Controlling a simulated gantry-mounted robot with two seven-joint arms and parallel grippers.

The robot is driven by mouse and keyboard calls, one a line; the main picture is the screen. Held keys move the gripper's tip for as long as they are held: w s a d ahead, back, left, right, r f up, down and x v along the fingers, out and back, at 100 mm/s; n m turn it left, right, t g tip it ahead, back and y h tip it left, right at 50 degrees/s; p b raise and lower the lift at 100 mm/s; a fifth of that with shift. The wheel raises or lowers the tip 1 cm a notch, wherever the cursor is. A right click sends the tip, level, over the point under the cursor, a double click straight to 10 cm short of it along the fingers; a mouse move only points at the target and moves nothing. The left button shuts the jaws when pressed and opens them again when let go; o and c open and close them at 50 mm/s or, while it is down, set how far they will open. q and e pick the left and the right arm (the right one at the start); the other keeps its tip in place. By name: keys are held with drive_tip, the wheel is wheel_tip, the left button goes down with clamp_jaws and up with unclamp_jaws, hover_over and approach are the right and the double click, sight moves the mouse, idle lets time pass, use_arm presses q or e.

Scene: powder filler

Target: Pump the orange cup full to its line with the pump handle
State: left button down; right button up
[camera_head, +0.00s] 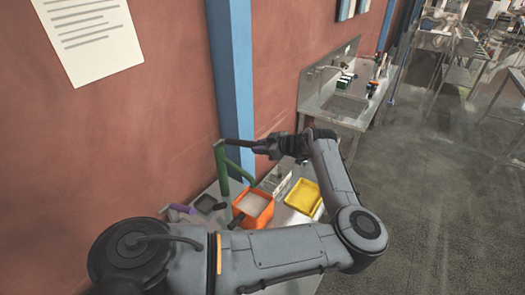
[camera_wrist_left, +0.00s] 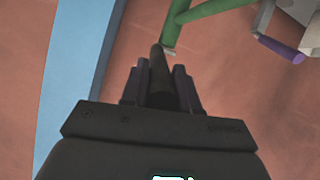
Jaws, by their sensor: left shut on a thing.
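The green pump (camera_head: 221,168) stands by the wall, with a slanting green spout towards the orange cup. Its dark handle (camera_head: 236,142) reaches right from the top. My left gripper (camera_head: 268,146) comes from the right and is shut on the handle's end. The left wrist view shows the dark handle (camera_wrist_left: 159,70) between the fingers, with part of the green pump (camera_wrist_left: 172,22) beyond. The orange cup (camera_head: 267,215), square and open-topped, stands below the gripper with pale grey contents. I cannot make out its line. My right gripper is not in view.
A yellow tray (camera_head: 318,203) stands right of the orange cup on the bench. A purple-handled thing (camera_head: 180,209) and a dark tray (camera_head: 207,204) lie left. The blue post (camera_head: 233,80) and red wall close off the back. My left arm covers the bench front.

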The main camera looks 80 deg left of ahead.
use_arm(q)
drive_tip(key=shift+s+a+r+t+h+p, duration=0.1)
drive_tip(key=shift+r+t+h+p, duration=0.1)
drive_tip(key=shift+r, duration=0.2)
drive_tip(key=shift+s+a+r+t+h+p, duration=0.1)
drive_tip(key=shift+r+t+h+p, duration=0.1)
drive_tip(key=shift+r, duration=0.2)
drive_tip(key=c, duration=0.8)
unclamp_jaws()
drive_tip(key=shift+c, duration=0.2)
drive_tip(key=shift+w, duration=0.1)
drive_tip(key=shift+w+d+r+b, duration=0.25)
drive_tip(key=shift+w+d+b, duration=0.05)
drive_tip(key=shift+w+d, duration=0.1)
drive_tip(key=b+v, duration=0.2)
drive_tip(key=v, duration=0.7)
drive_tip(key=shift+r, duration=0.2)
drive_tip(key=shift+w+d, duration=0.15)
